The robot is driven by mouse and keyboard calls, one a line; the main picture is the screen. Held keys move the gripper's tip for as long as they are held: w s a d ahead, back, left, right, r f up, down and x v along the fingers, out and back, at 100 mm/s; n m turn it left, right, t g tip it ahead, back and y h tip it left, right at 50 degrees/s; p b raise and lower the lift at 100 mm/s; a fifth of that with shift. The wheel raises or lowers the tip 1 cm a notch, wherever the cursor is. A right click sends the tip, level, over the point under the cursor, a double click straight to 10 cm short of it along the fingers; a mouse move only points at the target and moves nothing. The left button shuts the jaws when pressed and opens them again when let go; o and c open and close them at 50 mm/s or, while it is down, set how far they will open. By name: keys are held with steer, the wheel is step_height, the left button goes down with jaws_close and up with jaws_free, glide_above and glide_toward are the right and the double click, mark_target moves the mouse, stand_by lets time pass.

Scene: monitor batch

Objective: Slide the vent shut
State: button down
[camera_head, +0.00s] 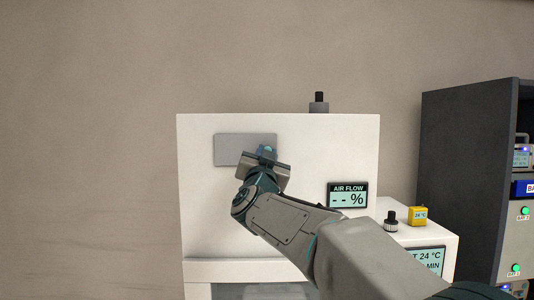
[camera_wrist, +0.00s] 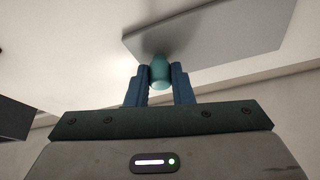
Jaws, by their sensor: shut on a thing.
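The vent cover is a flat grey plate (camera_head: 231,149) on the upper front of a white cabinet (camera_head: 335,155). It also shows at the top of the wrist view (camera_wrist: 225,35). A teal knob (camera_wrist: 160,70) stands out from the plate near its right end in the head view. My gripper (camera_head: 266,155) is at that knob, and in the wrist view its two blue fingers (camera_wrist: 160,86) are shut on the knob from both sides. The part of the cabinet behind my gripper and arm is hidden. No vent opening shows around the plate.
An air flow display (camera_head: 347,195) reading "-- %" is on the cabinet front, right of my arm. A black-topped fitting (camera_head: 319,103) stands on top.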

steer(key=shift+d, duration=0.1)
steer(key=c, duration=1.3)
jaws_free()
steer(key=shift+o, duration=0.2)
steer(key=shift+s, duration=0.15)
steer(key=shift+a, duration=0.2)
steer(key=b+v, duration=0.5)
steer(key=v, duration=0.8)
steer(key=shift+s, duration=0.35)
steer(key=shift+f, duration=0.1)
